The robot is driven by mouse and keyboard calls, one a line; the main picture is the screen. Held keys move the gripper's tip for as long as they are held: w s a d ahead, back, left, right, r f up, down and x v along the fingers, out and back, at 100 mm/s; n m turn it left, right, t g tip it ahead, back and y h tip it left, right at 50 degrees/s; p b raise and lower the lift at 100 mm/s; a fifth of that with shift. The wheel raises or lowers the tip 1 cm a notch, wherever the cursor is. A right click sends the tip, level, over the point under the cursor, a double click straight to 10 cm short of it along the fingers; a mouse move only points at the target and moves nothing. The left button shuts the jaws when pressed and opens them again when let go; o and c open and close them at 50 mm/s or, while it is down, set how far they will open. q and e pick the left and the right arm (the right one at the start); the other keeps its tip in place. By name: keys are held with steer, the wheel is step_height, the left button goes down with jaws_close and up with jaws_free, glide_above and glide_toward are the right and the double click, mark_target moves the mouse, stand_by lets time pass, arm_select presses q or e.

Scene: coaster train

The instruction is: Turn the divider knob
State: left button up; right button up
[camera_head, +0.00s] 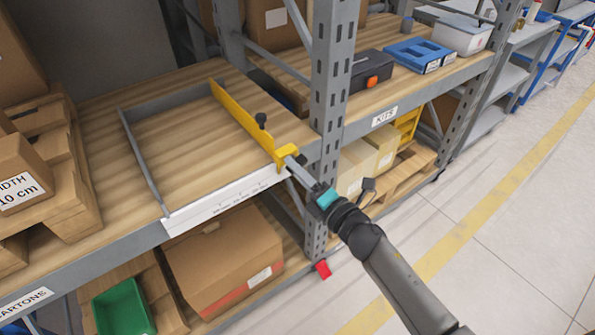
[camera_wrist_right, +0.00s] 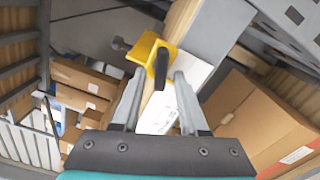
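The yellow divider (camera_head: 245,122) stands on the wooden shelf, its yellow bracket (camera_head: 284,156) at the shelf's front edge. My right gripper (camera_head: 292,160) is at the bracket. In the right wrist view its two fingers (camera_wrist_right: 158,80) are apart, with a black lever-like part (camera_wrist_right: 161,68) showing between them in front of the yellow bracket (camera_wrist_right: 148,48). I cannot tell whether the fingers touch this part. My left gripper is not in view.
A white scale strip (camera_head: 225,205) runs along the shelf's front edge. A grey upright (camera_head: 330,90) stands just right of the divider. A carton (camera_head: 225,260) sits below, and a box marked 10 cm (camera_head: 20,175) is at left. The aisle floor (camera_head: 480,240) is clear.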

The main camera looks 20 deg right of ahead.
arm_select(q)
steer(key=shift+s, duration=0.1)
arm_select(e)
steer(key=shift+s, duration=0.15)
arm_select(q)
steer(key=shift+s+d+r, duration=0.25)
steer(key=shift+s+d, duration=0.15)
arm_select(e)
steer(key=v, duration=1.5)
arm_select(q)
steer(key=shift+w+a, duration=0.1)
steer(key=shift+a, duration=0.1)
